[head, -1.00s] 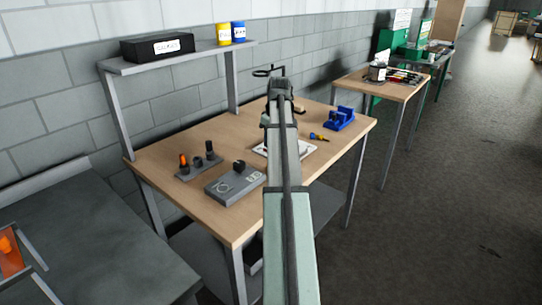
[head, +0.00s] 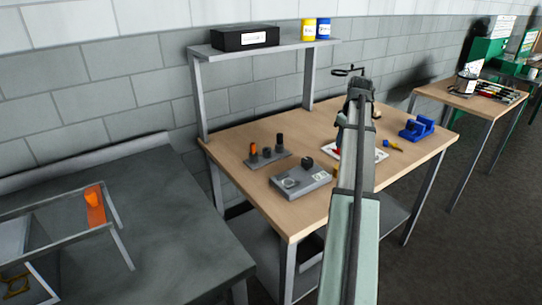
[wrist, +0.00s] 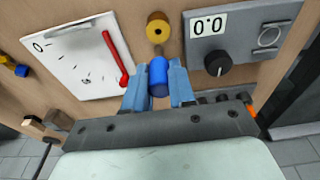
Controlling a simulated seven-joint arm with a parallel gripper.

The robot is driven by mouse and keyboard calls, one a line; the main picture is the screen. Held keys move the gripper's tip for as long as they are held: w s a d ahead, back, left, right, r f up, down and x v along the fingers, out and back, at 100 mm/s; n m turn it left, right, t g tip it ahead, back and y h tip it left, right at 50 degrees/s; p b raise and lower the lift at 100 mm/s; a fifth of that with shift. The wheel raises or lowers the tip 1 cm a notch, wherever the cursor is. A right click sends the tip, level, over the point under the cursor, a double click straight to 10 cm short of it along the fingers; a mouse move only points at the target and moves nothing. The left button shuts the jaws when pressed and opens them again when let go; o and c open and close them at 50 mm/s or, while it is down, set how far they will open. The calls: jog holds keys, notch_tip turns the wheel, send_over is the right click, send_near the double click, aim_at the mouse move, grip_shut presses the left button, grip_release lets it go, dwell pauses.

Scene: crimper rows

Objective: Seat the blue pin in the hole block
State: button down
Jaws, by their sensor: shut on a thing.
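In the wrist view my gripper (wrist: 159,86) is shut on the blue pin (wrist: 158,74). The pin is a short blue cylinder between two light blue fingers, above the wooden table. In the head view my own arm hides the gripper and pin. No part is clearly marked as the hole block. A low grey base (head: 268,161) with an orange-topped peg and dark pegs stands at the table's left. A yellow round part (wrist: 158,26) with a dark centre lies just beyond the pin in the wrist view, apart from it.
A grey box with a black knob (head: 300,181) sits near the front edge. A white board (wrist: 82,58) with a red handle lies beside it. A blue fixture (head: 417,129) and a small yellow-and-blue tool (head: 394,146) are at the right. A shelf (head: 262,48) stands behind.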

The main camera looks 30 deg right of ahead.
dwell(0.5)
jog(key=w+a+n, duration=0.3)
jog(key=w+a, duration=1.2)
jog(key=w, duration=0.2)
jog(key=w+r+m, duration=0.1)
jog(key=w+r, duration=0.1)
jog(key=w, duration=0.6)
jog(key=shift+w+a, duration=0.15)
jog(key=shift+w, duration=0.15)
jog(key=shift+r, duration=0.1)
jog(key=shift+f, duration=2.9)
jog(key=shift+f, duration=2)
